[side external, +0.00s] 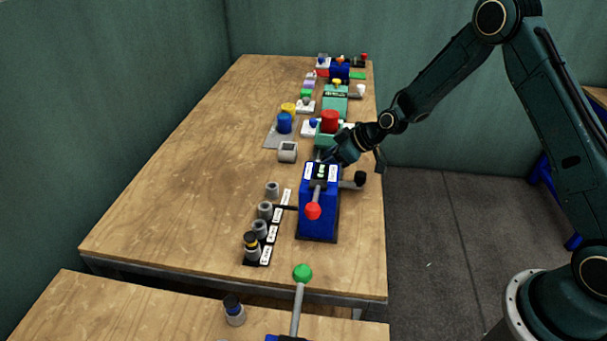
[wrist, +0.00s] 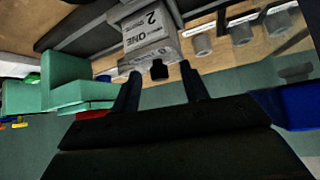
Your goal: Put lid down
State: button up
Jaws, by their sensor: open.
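In the wrist view, my gripper (wrist: 161,72) has its two dark fingers spread apart. A grey block (wrist: 150,35) with printed text and a "2" lies just beyond the fingertips. A small black knob (wrist: 158,70) shows between the tips; I cannot tell whether it is the lid's handle or whether the fingers touch it. In the side view, my gripper (side external: 328,156) is just behind the top of the blue press (side external: 319,205), and its fingertips are hard to make out. No lid can be told for certain in the side view.
The blue press has a red-knobbed lever (side external: 313,211) and a black knob (side external: 360,179). Grey cylinders stand in a labelled rack (side external: 268,256) at its left. A hollow grey cup (side external: 288,152) and a blue jar (side external: 285,123) stand behind. The table's left side (side external: 190,140) is clear.

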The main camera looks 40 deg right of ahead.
jog(key=shift+c, duration=0.5)
grip_shut()
jog(key=shift+r, duration=0.15)
notch_tip(320, 180, up, 20)
dwell(0.5)
dwell(0.4)
